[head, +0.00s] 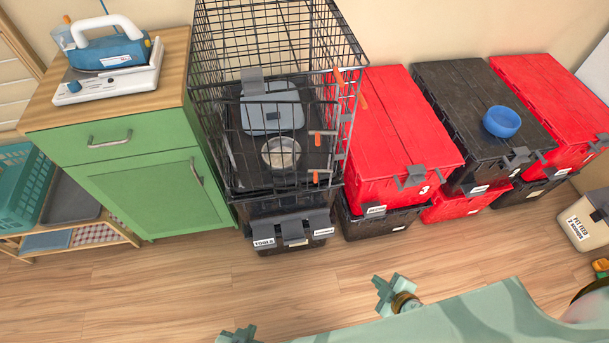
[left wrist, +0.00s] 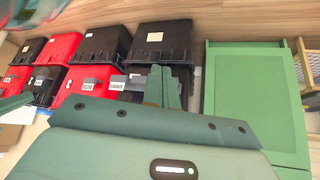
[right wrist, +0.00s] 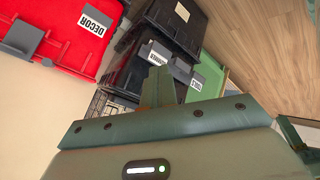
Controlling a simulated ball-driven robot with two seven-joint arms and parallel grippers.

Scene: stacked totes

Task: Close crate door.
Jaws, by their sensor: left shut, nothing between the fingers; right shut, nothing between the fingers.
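The black wire crate (head: 229,55) stands on a dark tote (head: 264,210) labelled TOOLS. Orange latch handles (head: 322,133) show along the crate's right side, on wire panels that overlap in the head view. I cannot tell how far the door stands open. A metal bowl (head: 281,153) and a blue-grey item (head: 272,112) are inside the crate. My left gripper (head: 238,334) is shut and empty at the bottom edge, below the crate. My right gripper (head: 392,293) is shut and empty over the floor, below and right of the crate. Neither touches it.
A green cabinet (head: 155,190) with an iron (head: 108,50) on top stands left of the crate. Stacked red (head: 395,135) and black totes (head: 480,110) stand to the right, with a blue bowl (head: 502,121) on one. The wood floor in front is clear.

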